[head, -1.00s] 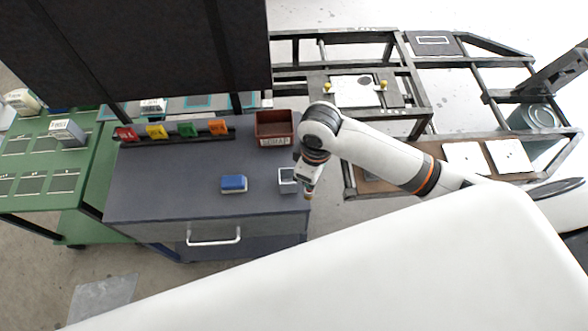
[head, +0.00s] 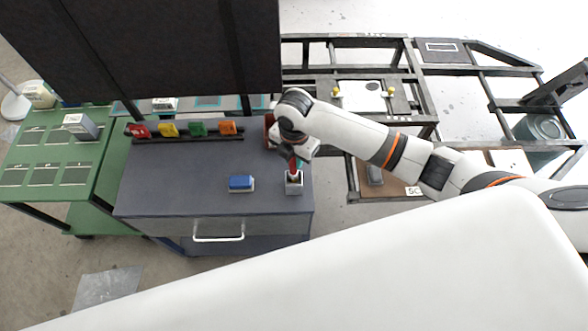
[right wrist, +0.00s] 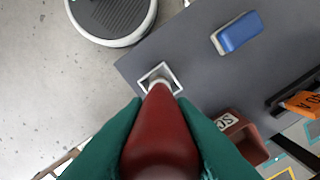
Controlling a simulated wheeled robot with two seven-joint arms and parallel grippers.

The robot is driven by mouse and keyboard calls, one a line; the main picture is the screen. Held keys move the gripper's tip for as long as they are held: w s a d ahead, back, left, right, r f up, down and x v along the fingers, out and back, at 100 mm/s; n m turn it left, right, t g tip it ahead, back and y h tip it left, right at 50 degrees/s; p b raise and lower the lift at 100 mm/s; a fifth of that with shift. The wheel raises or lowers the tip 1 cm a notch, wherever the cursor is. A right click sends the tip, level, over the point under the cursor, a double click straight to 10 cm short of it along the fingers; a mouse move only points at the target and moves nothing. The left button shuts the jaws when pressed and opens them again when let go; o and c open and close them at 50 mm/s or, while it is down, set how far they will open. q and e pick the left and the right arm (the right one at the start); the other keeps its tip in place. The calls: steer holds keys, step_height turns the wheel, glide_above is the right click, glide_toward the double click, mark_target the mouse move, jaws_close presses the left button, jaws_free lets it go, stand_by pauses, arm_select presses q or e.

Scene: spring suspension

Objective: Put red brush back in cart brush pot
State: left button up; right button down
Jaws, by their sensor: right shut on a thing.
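The red brush (right wrist: 160,138) is between the green fingers of my right gripper (right wrist: 162,150), handle toward the wrist camera. In the head view the brush (head: 293,165) points down, roughly upright, below the right gripper (head: 295,152). The brush pot (head: 294,188) is a small pale square cup at the cart top's right front corner. In the right wrist view the brush's pale lower end overlaps the pot's opening (right wrist: 150,76). How deep it sits inside is hidden. My left gripper is out of view.
The grey cart top (head: 190,175) holds a blue block (head: 241,183) left of the pot. A dark red bin (right wrist: 248,140) stands behind, partly hidden by my arm in the head view. Several coloured clips (head: 198,128) line the back rail. The cart's middle is clear.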

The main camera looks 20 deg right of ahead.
mark_target(294, 168)
steer(key=shift+f, duration=2.65)
steer(key=c, duration=1.2)
jaws_free()
steer(key=shift+f, duration=0.1)
step_height(294, 168, up, 12)
steer(key=shift+r+b, duration=0.15)
steer(key=shift+b, duration=0.2)
